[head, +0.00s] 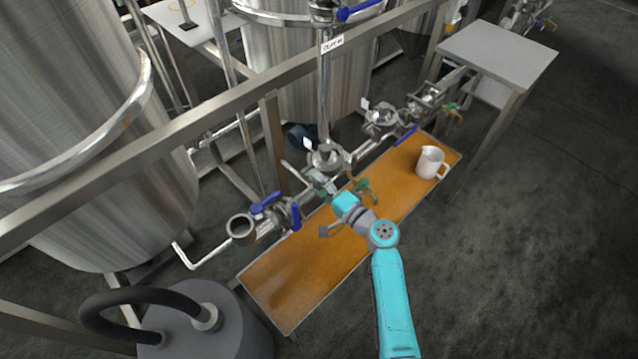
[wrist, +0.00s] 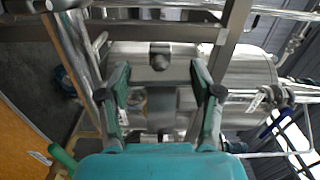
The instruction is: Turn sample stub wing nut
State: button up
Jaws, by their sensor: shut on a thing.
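My gripper (head: 322,182) reaches over the orange drip tray (head: 285,270) to the metal pipework in the head view. Its tips are at a small fitting below a round clamped joint (head: 326,157). In the wrist view its two dark green fingers (wrist: 160,76) stand on either side of a small grey metal piece (wrist: 160,56) with a dark end. I take this piece to be the sample stub wing nut, held between the jaws. The fingers and the wrist hide most of the fitting in the head view, so the nut's turn angle cannot be told.
A blue-handled valve (head: 275,207) with an open pipe end is left of my gripper. A white jug (head: 431,163) stands on the tray's right end. A steel frame rail (head: 200,122) crosses above. A grey drum (head: 205,318) with a black hose stands front left. Floor at right is clear.

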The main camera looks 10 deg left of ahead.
jog(key=shift+m, duration=0.4)
jog(key=o, duration=1.2)
jog(key=shift+c, duration=0.2)
jog(key=shift+d, duration=0.1)
jog(key=v, duration=1.2)
